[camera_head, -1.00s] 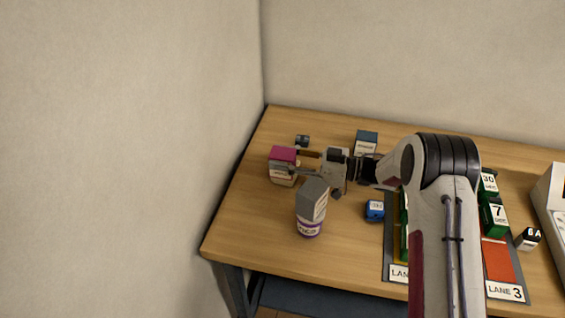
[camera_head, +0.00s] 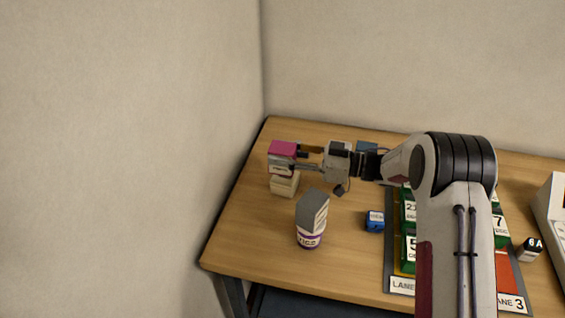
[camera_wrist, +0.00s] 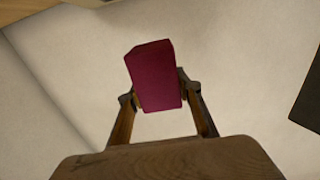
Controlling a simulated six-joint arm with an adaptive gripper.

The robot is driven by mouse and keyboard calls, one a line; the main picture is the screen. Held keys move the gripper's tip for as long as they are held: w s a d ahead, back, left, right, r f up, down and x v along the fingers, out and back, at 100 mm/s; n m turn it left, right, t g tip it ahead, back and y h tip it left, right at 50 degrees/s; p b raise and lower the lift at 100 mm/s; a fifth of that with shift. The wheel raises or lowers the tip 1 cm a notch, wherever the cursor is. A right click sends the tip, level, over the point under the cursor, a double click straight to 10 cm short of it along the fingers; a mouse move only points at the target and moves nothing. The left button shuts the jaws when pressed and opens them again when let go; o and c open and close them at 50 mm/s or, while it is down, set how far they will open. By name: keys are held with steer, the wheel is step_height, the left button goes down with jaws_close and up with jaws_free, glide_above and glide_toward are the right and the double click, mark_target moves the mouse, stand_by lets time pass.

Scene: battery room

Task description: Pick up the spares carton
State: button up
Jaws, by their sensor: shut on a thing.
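A carton with a magenta top (camera_head: 282,148) is at the left of the table in the head view. Its label is too small to read, so I cannot confirm it is the spares carton. My gripper (camera_head: 297,160) reaches it from the right and is shut on it. In the wrist view the magenta carton (camera_wrist: 153,75) sits between my two fingertips, slightly tilted. A cream box (camera_head: 284,185) stands on the table just below the held carton; whether the two still touch is hard to tell.
Numbered green blocks (camera_head: 409,247) sit in lane trays at the right, partly behind my arm. The table's front left is clear.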

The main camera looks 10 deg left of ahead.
mark_target(282, 147)
steer(key=shift+r, duration=2.3)
steer(key=shift+a, duration=0.1)
steer(key=shift+s+a+r, duration=0.35)
steer(key=shift+s+r, duration=0.1)
steer(key=shift+r, duration=0.2)
steer(key=shift+a+r, duration=0.2)
steer(key=shift+r, duration=0.05)
steer(key=shift+w+a+r+m+t, duration=0.1)
steer(key=shift+w+r+m+t, duration=0.1)
steer(key=shift+m+t, duration=0.25)
steer(key=shift+w+a+r+m+t, duration=0.15)
steer(key=shift+m+t, duration=0.1)
steer(key=shift+t, duration=0.4)
steer(key=shift+w+d+f+m+t+h, duration=0.15)
steer(key=shift+w+m+t, duration=0.15)
steer(key=shift+t, duration=0.25)
steer(key=shift+w+d+f+m+t+h, duration=0.1)
steer(key=shift+w+m+t+h, duration=0.1)
steer(key=shift+m+t, duration=0.3)
steer(key=shift+w+d+f+m+t+h, duration=0.2)
steer(key=shift+w+d+f+m+t, duration=0.15)
steer(key=shift+w+f+m+t, duration=0.25)
steer(key=shift+w+d+f+m+t+h, duration=0.25)
steer(key=shift+w+t, duration=0.25)
steer(key=shift+t, duration=0.25)
steer(key=shift+f, duration=0.15)
steer(key=shift+f, duration=3)
